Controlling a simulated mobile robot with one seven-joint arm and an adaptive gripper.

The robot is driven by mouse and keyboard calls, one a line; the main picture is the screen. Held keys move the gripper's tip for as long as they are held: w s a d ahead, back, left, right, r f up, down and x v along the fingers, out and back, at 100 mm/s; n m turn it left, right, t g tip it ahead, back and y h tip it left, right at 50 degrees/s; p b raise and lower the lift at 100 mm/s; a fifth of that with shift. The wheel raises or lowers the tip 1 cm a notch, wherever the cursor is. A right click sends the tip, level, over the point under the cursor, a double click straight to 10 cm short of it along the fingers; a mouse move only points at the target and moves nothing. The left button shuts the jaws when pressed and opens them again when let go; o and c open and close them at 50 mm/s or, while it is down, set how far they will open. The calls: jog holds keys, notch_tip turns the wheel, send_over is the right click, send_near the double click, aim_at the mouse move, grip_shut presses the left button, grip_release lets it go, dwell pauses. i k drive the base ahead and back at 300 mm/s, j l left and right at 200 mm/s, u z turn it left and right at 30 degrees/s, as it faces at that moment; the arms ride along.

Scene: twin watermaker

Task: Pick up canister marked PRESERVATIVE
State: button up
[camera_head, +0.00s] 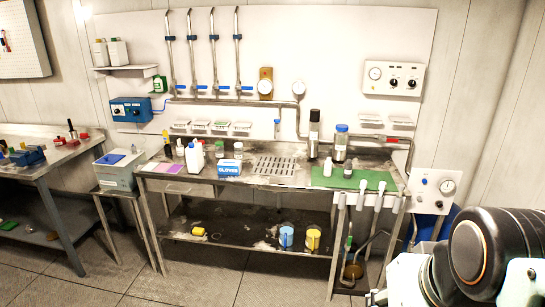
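No label reading PRESERVATIVE is legible at this distance, so I cannot tell which container is that canister. A white jug (195,156) stands upright on the left half of the steel bench. Two pale canisters, one with a brown cap (101,53) and one beside it (118,52), stand on the upper left wall shelf. Blue and yellow round containers (286,236) (313,239) stand on the lower shelf. My arm fills the lower right corner, well in front of the bench. My gripper cannot be made out.
The steel bench (262,181) carries a blue gloves box (229,168), bottles, a blue-capped jar (341,143) and a green mat (353,179). A side table (60,160) stands left. Hoses hang at the bench's right front. The floor (230,280) before it is clear.

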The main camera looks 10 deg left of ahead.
aim_at(194, 152)
jog(key=i+j+u, duration=0.1)
jog(key=i+j, duration=0.3)
jog(key=i+j+u, duration=0.15)
jog(key=i+j, duration=0.15)
jog(key=i, duration=0.3)
jog(key=i+j+u, duration=0.1)
jog(key=i+j, duration=0.2)
jog(key=i, duration=0.2)
jog(key=i+j+u, duration=0.15)
jog(key=i, duration=0.35)
